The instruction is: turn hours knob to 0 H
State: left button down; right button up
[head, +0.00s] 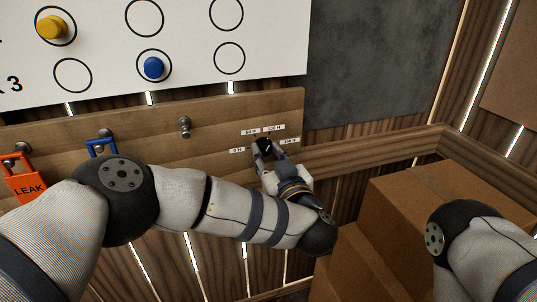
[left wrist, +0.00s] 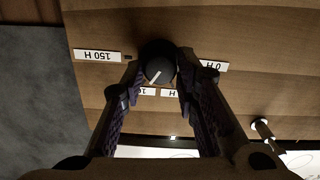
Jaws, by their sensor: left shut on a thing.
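The hours knob (head: 264,144) is black and round, set in the wooden board, with small white labels around it. My left gripper (head: 264,155) reaches it from below. In the left wrist view the fingers of my left gripper (left wrist: 160,85) are shut on the sides of the knob (left wrist: 157,58). The knob's white pointer line points toward the partly hidden label beginning "10" (left wrist: 147,91). The 0 H label (left wrist: 213,66) and the 150 H label (left wrist: 98,56) lie on opposite sides, upside down in that view. My right gripper is out of view.
A white panel (head: 190,50) with circles and yellow and blue knobs is above. Cardboard boxes (head: 400,205) stand at the right.

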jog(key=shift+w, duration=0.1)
pick_arm(q)
jog(key=shift+r+n, duration=0.1)
jog(key=shift+n, duration=1.1)
jog(key=n+p, duration=0.1)
jog(key=n, duration=0.1)
jog(key=shift+n, duration=0.4)
jog(key=n, duration=0.6)
jog(key=shift+a, duration=0.1)
jog(key=n, duration=0.6)
jog(key=shift+f+n, duration=0.3)
jog(key=n, duration=0.5)
jog(key=shift+n, duration=0.3)
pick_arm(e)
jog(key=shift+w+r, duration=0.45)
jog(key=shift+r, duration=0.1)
pick_arm(q)
jog(key=c, duration=1.2)
grip_release()
jog(key=shift+c, duration=0.2)
